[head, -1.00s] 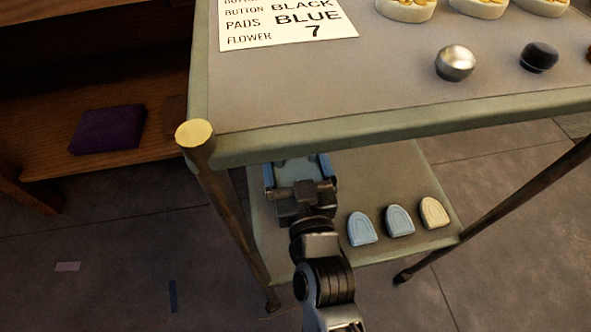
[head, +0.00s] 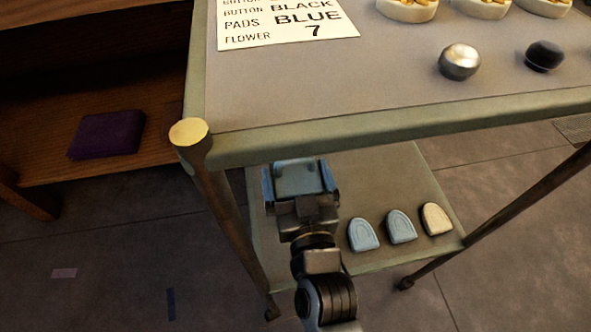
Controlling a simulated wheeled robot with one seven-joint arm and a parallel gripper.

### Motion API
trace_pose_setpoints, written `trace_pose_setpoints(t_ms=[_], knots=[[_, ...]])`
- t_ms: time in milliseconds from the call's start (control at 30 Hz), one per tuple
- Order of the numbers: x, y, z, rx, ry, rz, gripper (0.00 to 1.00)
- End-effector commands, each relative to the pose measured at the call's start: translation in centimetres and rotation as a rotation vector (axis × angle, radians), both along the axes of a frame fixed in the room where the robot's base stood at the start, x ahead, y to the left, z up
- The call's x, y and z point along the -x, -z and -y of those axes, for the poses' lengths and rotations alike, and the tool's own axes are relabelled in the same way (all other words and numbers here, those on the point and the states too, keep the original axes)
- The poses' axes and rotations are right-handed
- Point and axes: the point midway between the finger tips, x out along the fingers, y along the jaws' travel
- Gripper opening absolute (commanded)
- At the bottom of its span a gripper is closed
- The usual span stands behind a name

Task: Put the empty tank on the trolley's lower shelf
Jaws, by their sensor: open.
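The trolley's lower shelf (head: 385,180) shows below its top surface. My gripper (head: 299,172) is open over the left part of this shelf, just in front of the upper edge, with blue-edged fingers spread apart. A pale blue-grey shape (head: 294,180) shows between the fingers. I cannot tell whether it is the tank or part of the gripper. No other thing that I can make out as the tank is in view.
Two blue pads (head: 363,235) and a cream pad (head: 436,219) lie on the shelf to the right of my gripper. The trolley's left post (head: 222,210) stands close on the left. A lettered card (head: 285,25), a silver knob (head: 459,62) and a black knob (head: 544,56) are on top.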

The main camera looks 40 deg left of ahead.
Motion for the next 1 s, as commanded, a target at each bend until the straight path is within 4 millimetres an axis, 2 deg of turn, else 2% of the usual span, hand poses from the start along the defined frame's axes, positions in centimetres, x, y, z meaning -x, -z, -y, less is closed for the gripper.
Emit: trace_pose_setpoints(t_ms=[300,500,700,1000], knots=[[4.3,0.1,4.9,0.003,-0.001,-0.001,1.00],[6.2,0.0,7.2,0.001,-0.001,0.000,1.00],[7.0,0.0,8.3,0.001,0.000,-0.001,1.00],[7.1,0.1,8.8,0.002,0.006,-0.001,1.00]])
